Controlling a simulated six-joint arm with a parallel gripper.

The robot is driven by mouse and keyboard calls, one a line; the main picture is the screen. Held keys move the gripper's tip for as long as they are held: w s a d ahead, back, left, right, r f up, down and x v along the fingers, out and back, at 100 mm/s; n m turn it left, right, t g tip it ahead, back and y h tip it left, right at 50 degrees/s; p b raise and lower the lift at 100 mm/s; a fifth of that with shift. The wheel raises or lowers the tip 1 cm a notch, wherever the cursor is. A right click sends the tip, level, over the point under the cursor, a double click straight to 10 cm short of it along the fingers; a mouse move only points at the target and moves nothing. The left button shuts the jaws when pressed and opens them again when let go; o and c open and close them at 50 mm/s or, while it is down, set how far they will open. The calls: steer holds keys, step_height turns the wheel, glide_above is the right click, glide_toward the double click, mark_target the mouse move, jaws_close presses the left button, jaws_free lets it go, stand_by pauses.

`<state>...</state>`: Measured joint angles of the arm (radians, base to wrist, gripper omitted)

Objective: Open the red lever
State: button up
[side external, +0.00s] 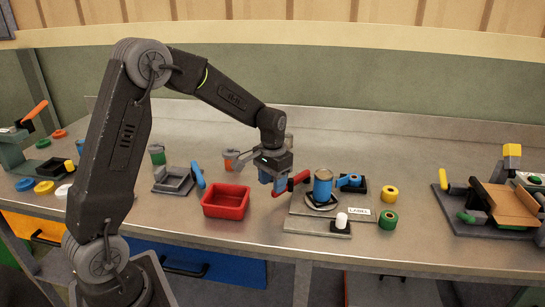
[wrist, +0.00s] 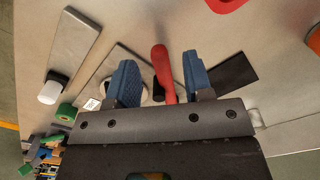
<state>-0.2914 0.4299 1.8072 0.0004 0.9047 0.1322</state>
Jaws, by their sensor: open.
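The red lever (side external: 291,184) sticks out to the left of the round holder with a blue can (side external: 322,186) on the grey base plate. In the wrist view the red lever (wrist: 162,68) lies between my two blue fingers, with clear space on both sides. My gripper (side external: 272,183) is open and sits at the left end of the lever; it also shows in the wrist view (wrist: 160,65). Part of the lever's root and the holder is hidden by my fingers and gripper body in the wrist view.
A red bin (side external: 226,213) stands left of the plate. A white knob (side external: 341,221) and a blue clamp (side external: 349,180) are close to the can. Yellow (side external: 390,193) and green (side external: 388,219) rings lie to the right.

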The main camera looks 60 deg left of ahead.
step_height(320, 180, up, 11)
stand_by(0.3)
stand_by(0.5)
steer(key=s+d+r+m+t, duration=0.1)
steer(key=s+d+r+t, duration=0.3)
steer(key=s+d, duration=0.55)
steer(key=s+d+t, duration=0.1)
steer(key=s+d, duration=0.2)
steer(key=s, duration=0.9)
steer(key=shift+s+f+m+t, duration=0.3)
steer(key=shift+f+m, duration=0.1)
steer(key=shift+f, duration=0.05)
